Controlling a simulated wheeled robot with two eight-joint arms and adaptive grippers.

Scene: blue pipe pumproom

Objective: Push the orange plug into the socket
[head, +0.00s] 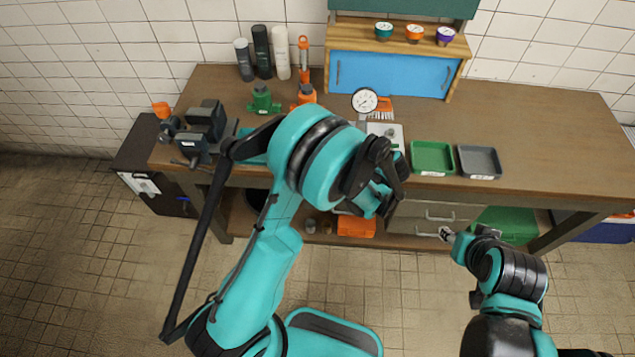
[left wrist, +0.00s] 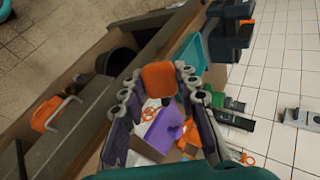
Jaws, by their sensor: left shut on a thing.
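The orange plug (left wrist: 160,78) shows as an orange block between the fingertips of my left gripper (left wrist: 158,86) in the left wrist view; the gripper is shut on it. In the head view the left gripper (head: 388,182) is a dark shape at the bench's front edge, and the plug cannot be made out there. I cannot pick out the socket in either view; my left arm covers part of the bench. My right gripper (head: 447,234) is low in front of the drawers, small, its fingers unclear.
The wooden bench (head: 550,120) holds a vise (head: 205,130), a dial gauge (head: 365,101), a green tray (head: 432,157) and a grey tray (head: 480,162). A blue cabinet (head: 390,75) stands behind. An orange box (head: 356,226) is on the lower shelf. The bench's right side is clear.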

